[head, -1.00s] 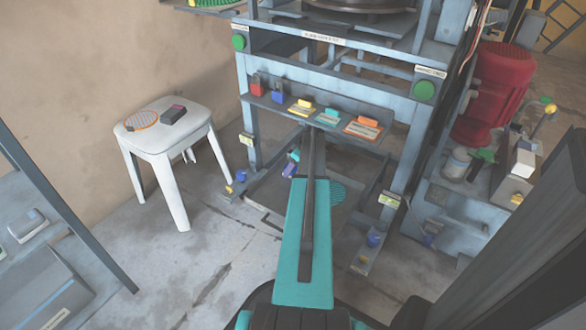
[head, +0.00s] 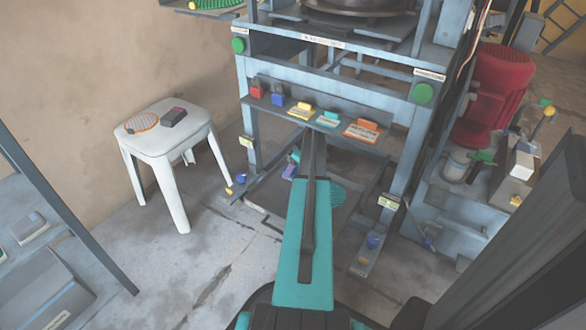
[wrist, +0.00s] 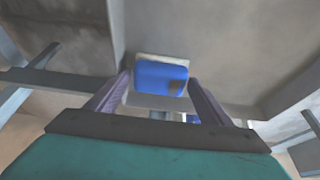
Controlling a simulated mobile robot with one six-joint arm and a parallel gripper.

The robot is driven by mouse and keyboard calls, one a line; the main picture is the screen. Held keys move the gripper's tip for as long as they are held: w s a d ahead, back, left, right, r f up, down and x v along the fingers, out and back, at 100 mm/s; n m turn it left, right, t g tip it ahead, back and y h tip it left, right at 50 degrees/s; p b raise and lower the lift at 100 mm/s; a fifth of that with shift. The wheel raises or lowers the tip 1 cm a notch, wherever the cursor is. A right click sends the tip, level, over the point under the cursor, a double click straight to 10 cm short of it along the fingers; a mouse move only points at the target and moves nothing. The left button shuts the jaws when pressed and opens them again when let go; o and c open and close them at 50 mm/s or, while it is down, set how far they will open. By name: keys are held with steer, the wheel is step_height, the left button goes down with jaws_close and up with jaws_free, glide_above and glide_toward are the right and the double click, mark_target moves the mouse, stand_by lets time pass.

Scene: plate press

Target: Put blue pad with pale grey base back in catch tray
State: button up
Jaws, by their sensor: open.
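The blue pad with its pale grey base (wrist: 160,76) shows in the wrist view, between and just beyond the two purple fingers of my gripper (wrist: 158,92). The gripper is open, and I cannot tell whether either finger touches the pad. A grey surface with raised edges lies behind the pad; whether the pad rests on it is unclear. In the head view my gripper (head: 289,172) is low in the press frame, below the shelf and over the back left of the catch tray (head: 262,210). My arm hides part of the tray, and the pad cannot be made out there.
A shelf (head: 345,134) above holds red, blue, yellow, teal and orange pieces. Press legs (head: 402,165) stand on both sides. A white stool (head: 165,135) stands left; a red motor (head: 497,85) stands right.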

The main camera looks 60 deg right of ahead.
steer(key=p+v, duration=0.2)
steer(key=v, duration=0.2)
steer(key=shift+s+r, duration=0.15)
steer(key=shift+r, duration=0.15)
steer(key=s, duration=1.1)
steer(key=shift+s+f+p, duration=0.3)
steer(key=shift+s+f, duration=0.05)
